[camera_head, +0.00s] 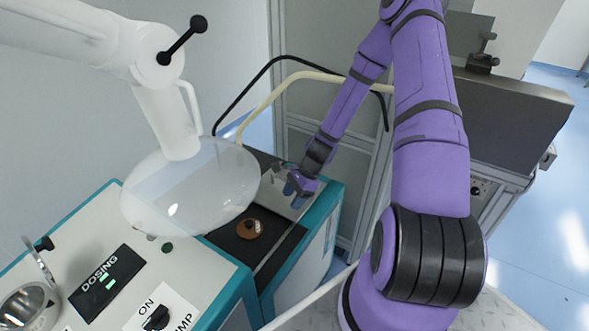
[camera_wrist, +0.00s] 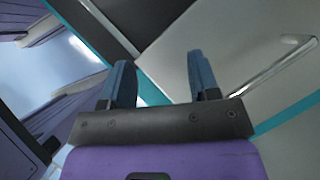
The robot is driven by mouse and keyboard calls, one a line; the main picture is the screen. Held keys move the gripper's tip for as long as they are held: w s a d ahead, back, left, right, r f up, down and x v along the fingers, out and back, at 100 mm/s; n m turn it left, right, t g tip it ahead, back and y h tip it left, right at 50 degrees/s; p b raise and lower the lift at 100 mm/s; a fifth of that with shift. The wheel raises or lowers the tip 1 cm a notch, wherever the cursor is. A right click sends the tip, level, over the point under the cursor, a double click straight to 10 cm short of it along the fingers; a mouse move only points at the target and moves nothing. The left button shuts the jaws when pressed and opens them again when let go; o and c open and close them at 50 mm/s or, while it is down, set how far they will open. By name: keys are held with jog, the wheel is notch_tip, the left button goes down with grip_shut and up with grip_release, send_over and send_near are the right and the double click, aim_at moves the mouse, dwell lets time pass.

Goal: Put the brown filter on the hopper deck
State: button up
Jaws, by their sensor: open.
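The brown filter (camera_head: 249,229) is a small brown disc with a dark centre. In the head view it lies on a black surface (camera_head: 272,246) on the teal-edged machine. My gripper (camera_head: 296,196) is at the right side of that machine, to the right of the filter and apart from it. In the wrist view the two blue fingers of my gripper (camera_wrist: 164,80) are spread with nothing between them. The filter does not show in the wrist view. I cannot tell which surface is the hopper deck.
A clear round disc (camera_head: 190,190) on a white arm (camera_head: 165,100) hangs left of the filter. A panel with a DOSING display (camera_head: 107,282) and a knob (camera_head: 155,318) is at the lower left. Black and cream hoses (camera_head: 262,108) run behind. A grey cabinet (camera_head: 515,115) stands at right.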

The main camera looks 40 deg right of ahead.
jog(key=s+a+r+n+h, duration=0.2)
jog(key=r+n, duration=0.4)
jog(key=r, duration=0.9)
jog(key=s+a+r+n+h, duration=0.25)
jog(key=r+n, duration=0.35)
jog(key=r, duration=0.9)
jog(key=s+a+r+n+t, duration=0.2)
jog(key=s+r+n, duration=0.2)
jog(key=s+r, duration=0.4)
jog(key=s+a+r+n+t+h, duration=0.1)
jog(key=s+r+n, duration=0.3)
jog(key=s+r, duration=0.4)
jog(key=shift+s+a+t, duration=0.4)
jog(key=shift+s+t, duration=0.1)
jog(key=shift+s, duration=0.55)
